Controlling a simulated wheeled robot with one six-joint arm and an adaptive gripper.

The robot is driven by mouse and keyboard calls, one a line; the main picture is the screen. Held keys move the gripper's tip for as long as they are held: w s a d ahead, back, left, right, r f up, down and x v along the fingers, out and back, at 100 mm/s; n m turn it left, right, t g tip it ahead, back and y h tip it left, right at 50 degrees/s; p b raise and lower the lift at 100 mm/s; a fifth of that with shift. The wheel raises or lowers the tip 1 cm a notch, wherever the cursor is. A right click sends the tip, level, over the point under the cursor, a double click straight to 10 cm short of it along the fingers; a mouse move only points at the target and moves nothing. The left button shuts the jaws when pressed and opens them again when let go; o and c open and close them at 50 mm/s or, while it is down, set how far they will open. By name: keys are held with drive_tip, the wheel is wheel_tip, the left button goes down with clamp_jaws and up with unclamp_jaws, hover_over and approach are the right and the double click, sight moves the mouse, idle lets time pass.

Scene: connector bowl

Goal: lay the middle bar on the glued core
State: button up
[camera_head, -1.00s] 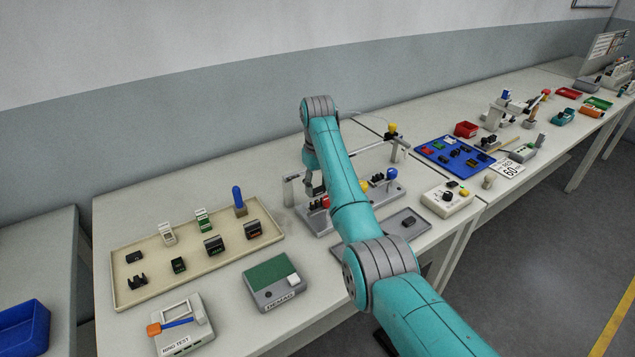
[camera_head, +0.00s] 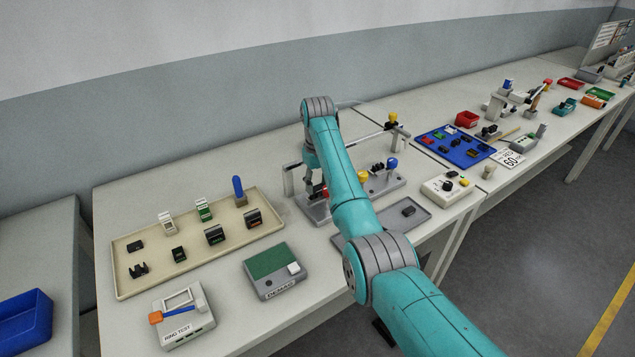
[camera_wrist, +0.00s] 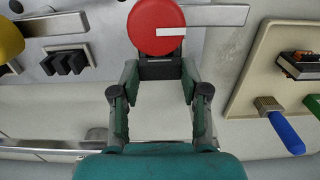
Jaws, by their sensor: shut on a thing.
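My gripper (camera_wrist: 160,78) is shut on a small dark block (camera_wrist: 160,69) between its fingertips. In the head view my gripper (camera_head: 316,188) is low over the left end of the grey fixture (camera_head: 312,209), partly hidden by my arm. A red round knob (camera_wrist: 157,27) with a white line stands just above the block in the wrist picture; I cannot tell whether they touch. A black slotted piece (camera_wrist: 66,62), possibly the core, sits on the fixture to the left in the wrist view. I cannot make out glue on it.
A yellow knob (camera_head: 363,176) and a blue knob (camera_head: 392,163) stand farther right. A rail on posts runs behind. A grey tray (camera_head: 424,213) lies in front.

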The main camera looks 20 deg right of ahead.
drive_tip(key=o, duration=1.2)
wheel_tip(320, 180, up, 7)
drive_tip(key=shift+r, duration=0.15)
drive_tip(key=shift+s+r, duration=0.1)
